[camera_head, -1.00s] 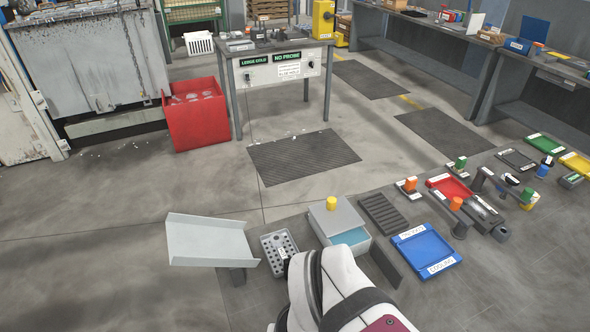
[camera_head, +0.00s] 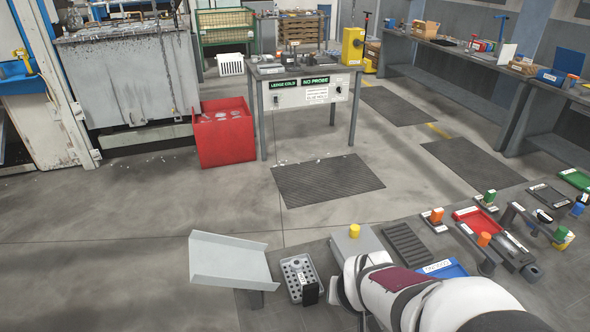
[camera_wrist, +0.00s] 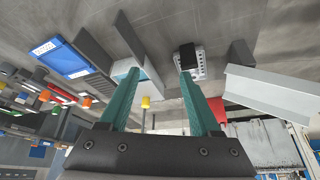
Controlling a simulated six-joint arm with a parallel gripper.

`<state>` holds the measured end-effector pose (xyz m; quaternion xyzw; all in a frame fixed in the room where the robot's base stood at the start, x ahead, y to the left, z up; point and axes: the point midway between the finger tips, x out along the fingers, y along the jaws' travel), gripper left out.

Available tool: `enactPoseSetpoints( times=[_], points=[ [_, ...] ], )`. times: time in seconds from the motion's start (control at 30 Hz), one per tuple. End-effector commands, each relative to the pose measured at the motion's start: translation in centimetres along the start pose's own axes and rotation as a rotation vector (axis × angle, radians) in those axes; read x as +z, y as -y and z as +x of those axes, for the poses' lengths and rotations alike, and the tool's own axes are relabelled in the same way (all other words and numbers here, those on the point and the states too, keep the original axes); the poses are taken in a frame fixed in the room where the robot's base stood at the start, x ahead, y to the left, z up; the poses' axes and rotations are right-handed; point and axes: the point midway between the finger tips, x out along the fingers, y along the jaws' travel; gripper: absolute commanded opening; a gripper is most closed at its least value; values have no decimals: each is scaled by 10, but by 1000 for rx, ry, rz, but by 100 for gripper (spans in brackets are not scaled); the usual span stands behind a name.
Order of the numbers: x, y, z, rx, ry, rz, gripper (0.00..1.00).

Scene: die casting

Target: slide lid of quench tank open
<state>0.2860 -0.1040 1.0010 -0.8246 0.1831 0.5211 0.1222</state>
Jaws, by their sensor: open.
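The quench tank is a grey box with a flat grey lid (camera_head: 345,245) and a yellow knob (camera_head: 354,230) on top. My white arm hides its front part in the head view. In the wrist view, pale blue liquid (camera_wrist: 121,68) shows beside my left finger, and the yellow knob (camera_wrist: 145,102) appears between the fingers. My gripper (camera_wrist: 158,72) has two teal fingers spread wide with nothing held between them. The fingers do not visibly touch the knob. The fingertips are not clear in the head view.
A perforated grey tray (camera_head: 299,275) and an angled light-grey chute (camera_head: 232,262) stand left of the tank. A dark slatted rack (camera_head: 407,243) and a blue tray (camera_head: 445,268) lie to its right. Coloured trays and small fixtures fill the bench's right side.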

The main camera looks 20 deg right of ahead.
Motion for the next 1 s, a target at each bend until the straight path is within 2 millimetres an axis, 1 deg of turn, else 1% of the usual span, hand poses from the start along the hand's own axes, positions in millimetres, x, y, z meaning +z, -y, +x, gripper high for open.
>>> enactPoseSetpoints(
  times=[0.03, 0.1, 0.13, 0.2, 0.27, 0.33, 0.43, 0.57, 0.67, 0.9, 1.0],
  points=[
    [-24, -18, 26, 8, -88, -17, 64],
    [-60, -36, 55, -9, -248, -60, 64],
    [-71, -43, 65, -22, -311, -77, 64],
    [-89, -55, 83, -61, -446, -111, 64],
    [-98, -61, 91, -96, -545, -135, 64],
    [-103, -65, 96, -132, -633, -153, 64],
    [-105, -67, 96, -165, -707, -170, 64],
    [-113, -63, 104, -177, -732, -181, 64],
    [-129, -57, 121, -178, -732, -183, 64],
    [-176, -40, 174, -177, -732, -183, 64],
    [-190, -36, 191, -176, -731, -183, 64]
  ],
)
